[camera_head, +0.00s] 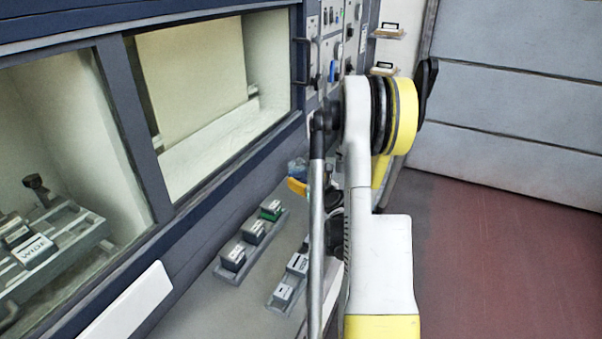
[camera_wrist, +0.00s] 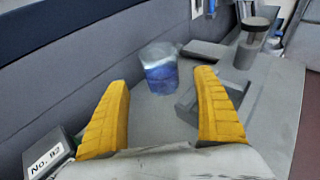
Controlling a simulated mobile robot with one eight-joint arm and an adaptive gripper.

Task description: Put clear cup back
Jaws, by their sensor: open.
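The clear cup (camera_wrist: 158,66) stands upright on the grey ledge, with blue in its lower part. My gripper (camera_wrist: 162,78) is open, and its two yellow fingers are apart with the cup ahead of and between their tips. The cup is not held; I cannot tell whether any finger touches it. In the head view my arm hides most of the gripper, with one yellow finger (camera_head: 297,186) showing, and a bluish bit of the cup (camera_head: 297,168) shows just beyond it. A grey holder with a recess (camera_wrist: 190,108) lies right of the cup, partly behind the right finger.
A dark-lidded jar (camera_wrist: 251,42) stands farther back right in the wrist view. A block labelled "No. 92" (camera_wrist: 47,158) is near the left finger. The head view shows several labelled blocks (camera_head: 233,257) in racks on the ledge. The tunnel wall (camera_wrist: 70,85) rises along the left.

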